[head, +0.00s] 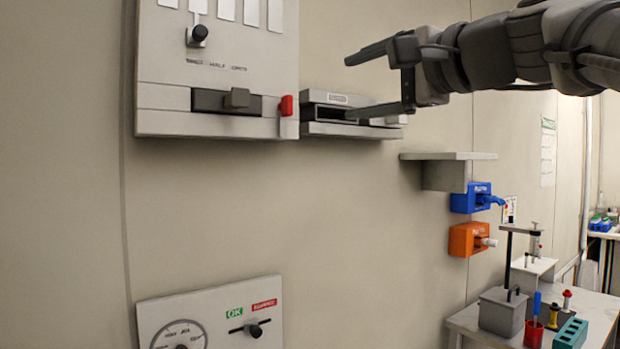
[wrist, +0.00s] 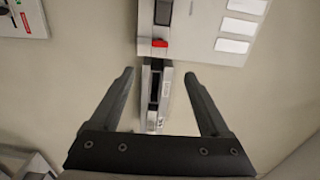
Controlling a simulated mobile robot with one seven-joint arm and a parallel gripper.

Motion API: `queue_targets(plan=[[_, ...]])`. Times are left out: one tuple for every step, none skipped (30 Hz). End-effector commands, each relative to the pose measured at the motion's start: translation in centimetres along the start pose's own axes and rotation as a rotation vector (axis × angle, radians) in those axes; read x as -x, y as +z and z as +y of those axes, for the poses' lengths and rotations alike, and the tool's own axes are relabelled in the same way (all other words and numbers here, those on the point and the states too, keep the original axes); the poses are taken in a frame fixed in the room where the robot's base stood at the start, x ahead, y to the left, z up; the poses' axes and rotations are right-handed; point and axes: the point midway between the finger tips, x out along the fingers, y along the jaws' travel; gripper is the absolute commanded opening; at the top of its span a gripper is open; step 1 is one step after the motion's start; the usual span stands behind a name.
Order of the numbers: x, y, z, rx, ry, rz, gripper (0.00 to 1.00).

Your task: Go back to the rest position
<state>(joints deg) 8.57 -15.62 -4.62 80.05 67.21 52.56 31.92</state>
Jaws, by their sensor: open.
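My gripper (head: 378,80) is at the upper right in the head view, at the end of my dark arm. Its two fingers are spread wide apart and nothing is between them. In the wrist view the open fingers (wrist: 160,100) frame a grey slotted wall unit. That unit (head: 318,129) shows in the head view just behind the lower finger, which covers part of it. I cannot tell whether the finger touches it.
A wall panel (head: 165,122) with a black knob and red tab (head: 287,106) is left of the gripper. Below are a grey shelf (head: 450,156), blue holder (head: 470,198), orange holder (head: 467,239), gauge panel (head: 210,285) and cluttered bench (head: 595,309). The wall between is bare.

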Motion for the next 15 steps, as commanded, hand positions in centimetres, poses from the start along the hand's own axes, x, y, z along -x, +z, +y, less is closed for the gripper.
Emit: queue_targets(plan=[[0.0,0.0,0.0,0.001,0.001,0.0,0.8],[0.0,0.0,0.2,0.003,0.005,0.001,0.8],[0.0,0.1,0.6,0.01,0.016,0.003,0.8],[0.0,0.1,1.0,0.018,0.029,0.005,0.8],[0.0,0.2,1.7,0.029,0.048,0.007,0.8],[0.1,0.3,2.9,0.052,0.08,0.012,0.8],[0.2,0.5,4.1,0.073,0.112,0.015,0.8],[0.4,0.6,5.4,0.099,0.149,0.018,0.8],[0.7,0.8,7.6,0.139,0.206,0.02,0.8],[1.0,1.1,9.3,0.173,0.252,0.02,0.8],[1.3,1.3,11.2,0.211,0.301,0.018,0.8],[2.0,1.6,13.7,0.262,0.368,0.012,0.8],[2.5,1.9,15.5,0.3,0.416,0.005,0.8],[3.1,2.1,17.4,0.341,0.466,-0.004,0.8],[3.9,2.5,19.8,0.396,0.531,-0.019,0.8]])
